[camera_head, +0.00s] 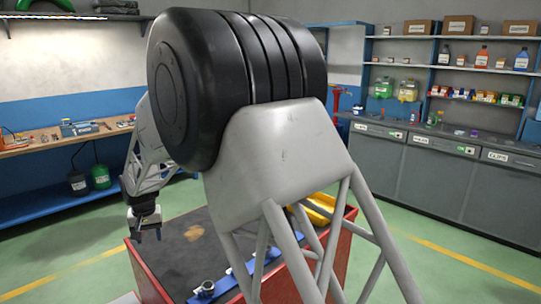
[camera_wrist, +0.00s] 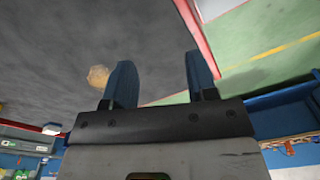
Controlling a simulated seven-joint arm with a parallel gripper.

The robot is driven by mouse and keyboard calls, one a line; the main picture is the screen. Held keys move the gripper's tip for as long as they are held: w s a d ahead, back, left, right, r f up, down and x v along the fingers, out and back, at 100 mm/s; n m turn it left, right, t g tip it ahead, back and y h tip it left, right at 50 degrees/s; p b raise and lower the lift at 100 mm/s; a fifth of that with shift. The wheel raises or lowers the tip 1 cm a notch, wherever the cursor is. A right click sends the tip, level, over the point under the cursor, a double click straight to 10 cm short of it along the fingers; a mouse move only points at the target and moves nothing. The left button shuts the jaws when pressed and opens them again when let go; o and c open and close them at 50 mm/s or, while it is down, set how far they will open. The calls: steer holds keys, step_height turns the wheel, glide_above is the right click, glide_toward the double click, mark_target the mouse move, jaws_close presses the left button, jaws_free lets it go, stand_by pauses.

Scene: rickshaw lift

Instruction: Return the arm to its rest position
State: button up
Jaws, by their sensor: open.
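My gripper (camera_head: 147,226) hangs at the left of the red-sided cart, above the dark top near its left edge, in the head view. In the wrist view its two blue fingers (camera_wrist: 160,80) stand apart with nothing between them, so it is open and empty. My arm fills the middle of the head view and hides part of the cart top.
The cart's dark top (camera_head: 175,262) bears a blue bar with round fittings (camera_head: 207,287) and a yellow item (camera_head: 318,208), partly hidden. A workbench (camera_head: 60,140) stands at left. Grey cabinets (camera_head: 440,180) and shelves line the right. Green floor is open around the cart.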

steer(key=s+d+r+m, duration=0.1)
steer(key=s+d+r, duration=0.35)
steer(key=d, duration=0.75)
steer(key=s+d+r+t, duration=0.1)
steer(key=s+d+r, duration=0.2)
steer(key=d+r, duration=0.55)
steer(key=s+d+r+m, duration=0.1)
steer(key=s+d+r, duration=0.15)
steer(key=d, duration=1.25)
steer(key=s+d+f+m, duration=0.1)
steer(key=s+d, duration=1)
steer(key=s, duration=0.3)
steer(key=s+d+f+m+t, duration=0.1)
steer(key=s+d, duration=1)
steer(key=s, duration=0.3)
steer(key=shift+s+h, duration=0.3)
steer(key=shift+s, duration=0.05)
steer(key=shift+f, duration=0.1)
